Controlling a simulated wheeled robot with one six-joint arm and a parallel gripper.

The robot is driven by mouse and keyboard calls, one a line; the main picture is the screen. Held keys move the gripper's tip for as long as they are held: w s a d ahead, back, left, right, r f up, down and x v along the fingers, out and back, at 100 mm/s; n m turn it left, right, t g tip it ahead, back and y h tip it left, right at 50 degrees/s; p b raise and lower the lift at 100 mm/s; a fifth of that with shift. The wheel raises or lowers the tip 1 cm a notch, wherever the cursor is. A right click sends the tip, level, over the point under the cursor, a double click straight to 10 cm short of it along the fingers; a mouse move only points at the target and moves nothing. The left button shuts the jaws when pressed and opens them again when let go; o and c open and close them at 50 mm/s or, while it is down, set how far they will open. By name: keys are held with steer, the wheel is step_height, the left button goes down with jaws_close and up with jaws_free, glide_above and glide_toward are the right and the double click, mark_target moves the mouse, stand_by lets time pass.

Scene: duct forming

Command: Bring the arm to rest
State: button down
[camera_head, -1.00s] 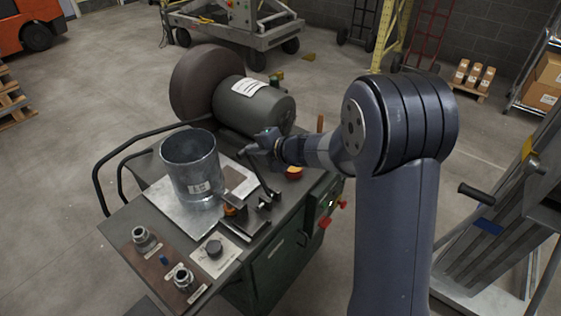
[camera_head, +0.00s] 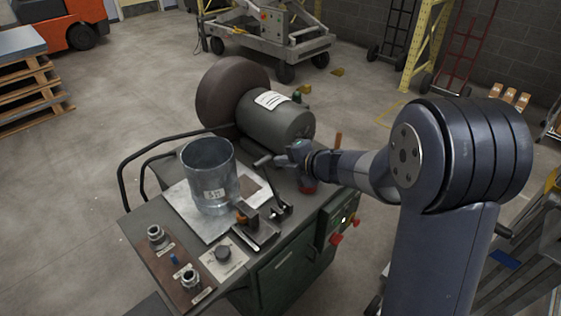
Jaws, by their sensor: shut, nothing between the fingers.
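My arm reaches in from the right, and my gripper (camera_head: 283,160) is over the green machine bench, near the grey motor drum. It is small in this view, shut, and nothing shows in it. It is close to the black clamp (camera_head: 280,205) and to the right of the metal duct cylinder (camera_head: 209,178). The duct stands upright on a pale metal plate (camera_head: 187,207) and carries a white label. My forearm and wrist hide part of the bench's right side.
The grey motor (camera_head: 283,122) and brown wheel (camera_head: 220,92) stand at the back of the bench (camera_head: 290,262). Two metal fittings (camera_head: 190,279) sit on a brown board at the front. A black rail (camera_head: 122,170) runs along the left. Wooden pallets (camera_head: 28,95) stand at far left; floor between is clear.

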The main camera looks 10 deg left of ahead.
steer(key=v, duration=0.7)
steer(key=shift+r, duration=0.45)
